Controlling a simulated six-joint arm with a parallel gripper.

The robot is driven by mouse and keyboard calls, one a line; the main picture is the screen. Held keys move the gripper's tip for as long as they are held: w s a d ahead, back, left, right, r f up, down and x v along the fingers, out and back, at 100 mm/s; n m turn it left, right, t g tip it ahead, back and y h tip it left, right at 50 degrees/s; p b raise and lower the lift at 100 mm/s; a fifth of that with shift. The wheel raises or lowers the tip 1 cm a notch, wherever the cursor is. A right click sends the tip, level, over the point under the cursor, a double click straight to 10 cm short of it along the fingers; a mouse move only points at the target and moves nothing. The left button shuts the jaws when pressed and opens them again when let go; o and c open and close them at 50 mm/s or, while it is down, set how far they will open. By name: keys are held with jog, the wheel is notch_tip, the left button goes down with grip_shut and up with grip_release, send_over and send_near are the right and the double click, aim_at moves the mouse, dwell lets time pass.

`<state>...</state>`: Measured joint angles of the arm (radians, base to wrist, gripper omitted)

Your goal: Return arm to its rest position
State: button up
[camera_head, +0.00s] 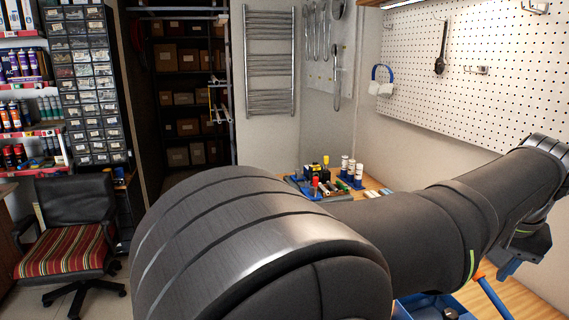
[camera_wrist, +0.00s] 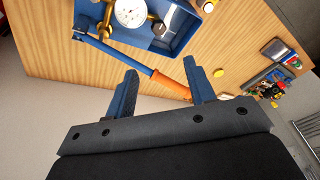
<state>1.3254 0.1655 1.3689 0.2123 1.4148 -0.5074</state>
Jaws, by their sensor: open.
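My gripper (camera_wrist: 161,86) shows in the wrist view with its two blue fingers apart and nothing between them that it grips. It is over the front edge of the wooden workbench (camera_wrist: 60,45). An orange-handled tool (camera_wrist: 171,84) with a blue shaft lies beyond the fingertips, its handle end partly hidden behind the right finger. In the head view my arm fills the middle and right, and the gripper fingers are mostly hidden there.
A blue tray (camera_wrist: 178,43) on the bench holds a pressure gauge (camera_wrist: 130,12) and brass fittings. Tools and bottles (camera_head: 325,178) stand at the bench's far end. A pegboard (camera_head: 460,70) is on the wall. An office chair (camera_head: 65,245) stands at left.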

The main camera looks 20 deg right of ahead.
aim_at(451, 314)
jog(key=w+f+n, duration=0.1)
jog(key=f, duration=0.4)
jog(key=w+d+f+n, duration=0.1)
jog(key=f, duration=0.5)
jog(key=w+d+f+n+t, duration=0.1)
jog(key=w+f, duration=0.1)
jog(key=f, duration=0.3)
jog(key=shift+d+f+h, duration=0.1)
jog(key=shift+f+h, duration=0.25)
jog(key=shift+h, duration=0.05)
jog(key=shift+d+f, duration=0.1)
jog(key=shift+m, duration=0.5)
jog(key=shift+w+m+g+h, duration=0.15)
jog(key=shift+m+g+h, duration=0.5)
jog(key=shift+m, duration=1.05)
